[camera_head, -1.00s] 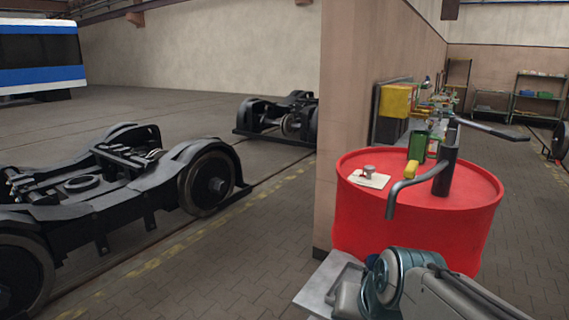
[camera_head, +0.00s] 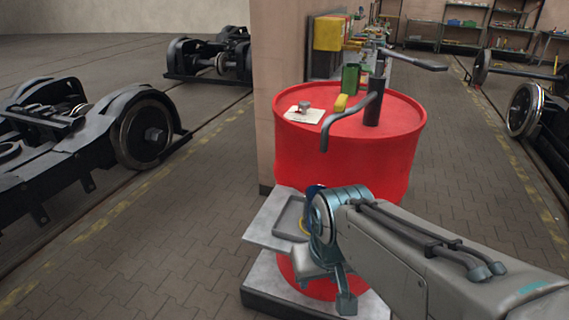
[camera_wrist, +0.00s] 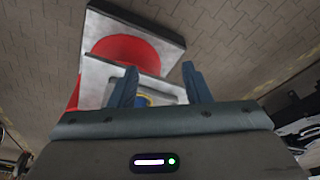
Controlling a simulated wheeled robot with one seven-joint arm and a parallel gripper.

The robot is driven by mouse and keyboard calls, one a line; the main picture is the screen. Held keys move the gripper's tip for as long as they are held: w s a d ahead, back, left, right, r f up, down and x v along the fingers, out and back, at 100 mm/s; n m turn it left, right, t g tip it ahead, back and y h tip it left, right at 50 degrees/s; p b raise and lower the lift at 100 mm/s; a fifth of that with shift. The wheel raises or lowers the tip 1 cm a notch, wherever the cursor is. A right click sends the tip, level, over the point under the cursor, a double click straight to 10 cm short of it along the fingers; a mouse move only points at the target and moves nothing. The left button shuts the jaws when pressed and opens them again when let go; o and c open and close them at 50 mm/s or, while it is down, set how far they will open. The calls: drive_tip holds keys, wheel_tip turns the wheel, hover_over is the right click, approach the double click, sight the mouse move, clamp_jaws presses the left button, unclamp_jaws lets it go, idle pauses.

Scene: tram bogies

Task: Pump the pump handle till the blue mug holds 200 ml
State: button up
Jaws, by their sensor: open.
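The pump stands on a red drum (camera_head: 345,155), with a dark upright body (camera_head: 376,95). Its pump handle (camera_head: 413,60) reaches out to the right at the top, and a grey spout (camera_head: 340,125) bends down over the drum's front. My gripper (camera_wrist: 158,68) is open in the wrist view, with two dark blue fingers. Between and beyond them, a partly hidden blue round thing with yellow (camera_wrist: 143,100), perhaps the blue mug, sits at a pale tray (camera_wrist: 100,75). In the head view, my arm hides most of that area. The mug's level cannot be seen.
A paper with a small metal piece (camera_head: 304,112), a green can (camera_head: 350,78) and a yellow object (camera_head: 341,103) are on the drum top. A wall end (camera_head: 275,90) stands left of the drum. Bogies (camera_head: 150,130) lie left, wheelsets (camera_head: 525,110) right. Paved floor between is clear.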

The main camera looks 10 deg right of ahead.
clamp_jaws()
idle(1.8)
